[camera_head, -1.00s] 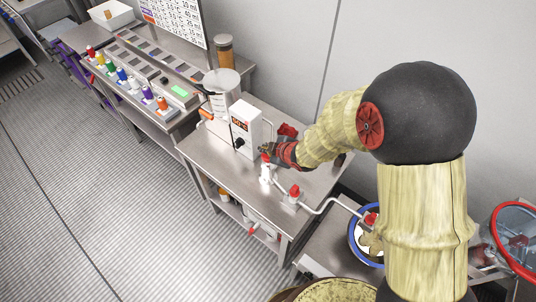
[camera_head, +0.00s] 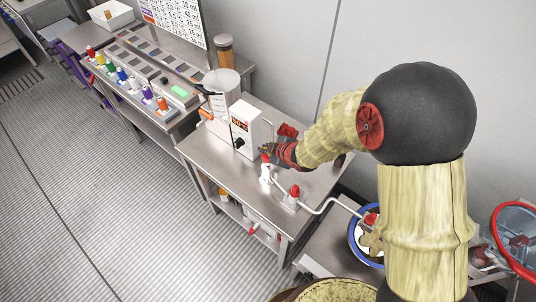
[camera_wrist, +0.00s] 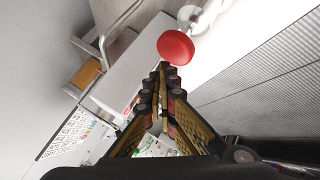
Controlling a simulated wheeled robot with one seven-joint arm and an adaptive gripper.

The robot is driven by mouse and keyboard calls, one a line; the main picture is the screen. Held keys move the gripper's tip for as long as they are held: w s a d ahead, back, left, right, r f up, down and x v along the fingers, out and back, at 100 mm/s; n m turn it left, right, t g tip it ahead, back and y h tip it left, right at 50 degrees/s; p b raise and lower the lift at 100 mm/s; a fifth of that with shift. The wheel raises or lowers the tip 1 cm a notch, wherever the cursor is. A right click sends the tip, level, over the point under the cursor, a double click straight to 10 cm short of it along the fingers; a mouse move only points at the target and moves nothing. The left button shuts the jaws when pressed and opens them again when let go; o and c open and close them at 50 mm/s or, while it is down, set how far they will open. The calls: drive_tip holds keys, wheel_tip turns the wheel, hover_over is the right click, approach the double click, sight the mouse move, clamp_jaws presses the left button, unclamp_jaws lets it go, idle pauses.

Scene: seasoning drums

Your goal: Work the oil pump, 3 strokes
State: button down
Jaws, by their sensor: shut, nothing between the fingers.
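A white pump with a red round top (camera_head: 266,158) stands on the steel table, just below my gripper in the head view. A second white fitting with a red top (camera_head: 294,191) stands to its right, where a white pipe begins. I cannot tell for certain which of these is the oil pump. My gripper (camera_head: 263,148) is shut and empty beside the first red top. In the wrist view a red round knob (camera_wrist: 175,47) on a white stem lies just beyond my gripper's closed fingertips (camera_wrist: 165,68). I cannot tell whether they touch.
A white control box (camera_head: 243,128) with a red display and a clear measuring vessel (camera_head: 221,95) stand left of my gripper. The white pipe (camera_head: 325,207) runs right to a blue-rimmed bowl (camera_head: 353,240). Small coloured bottles (camera_head: 121,74) line the left bench. A red-rimmed drum (camera_head: 497,222) stands right.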

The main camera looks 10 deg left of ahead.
sight(266, 155)
drive_tip(key=shift+f+b, duration=0.3)
drive_tip(key=shift+f, duration=0.1)
drive_tip(key=shift+f+b, duration=1.45)
drive_tip(key=shift+f, duration=0.25)
idle(1.6)
drive_tip(key=shift+r, duration=0.1)
drive_tip(key=shift+r+p, duration=1.8)
drive_tip(key=shift+r, duration=0.25)
drive_tip(key=shift+r+p, duration=2.15)
drive_tip(key=shift+r, duration=0.4)
